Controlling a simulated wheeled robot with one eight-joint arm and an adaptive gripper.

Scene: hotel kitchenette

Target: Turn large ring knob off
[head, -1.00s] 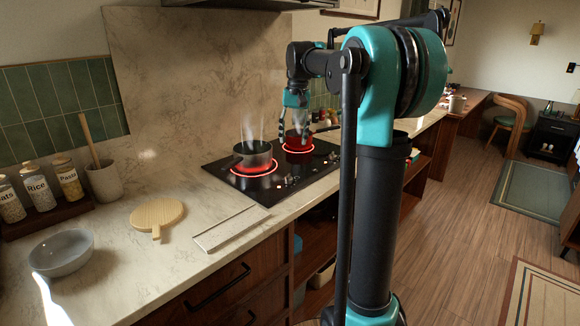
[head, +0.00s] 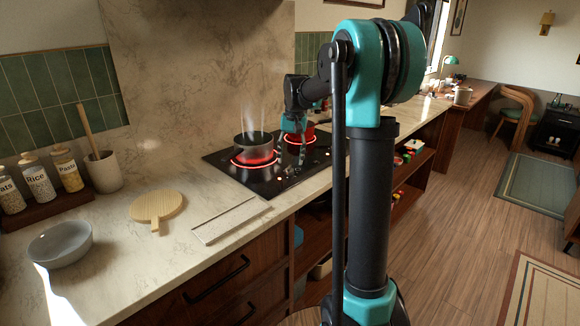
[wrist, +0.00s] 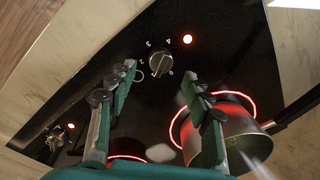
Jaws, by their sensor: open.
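The black cooktop (head: 225,168) has two glowing red rings. In the wrist view a round metallic knob (wrist: 160,64) with dial numbers around it shows between and beyond my fingertips, with a red light lit beside it. A second knob (wrist: 57,138) is at the lower left, also beside a red light. I cannot tell from labels which knob serves the large ring. My gripper (wrist: 163,82) is open and empty, pointing down over the cooktop, apart from the knob; it also shows in the head view (head: 296,150). The knob's exact setting is too small to read.
A steaming steel pot (head: 253,147) sits on the left glowing ring and shows close to my right finger in the wrist view (wrist: 222,138). A wooden board (head: 157,206) and grey bowl (head: 60,243) lie left on the counter.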

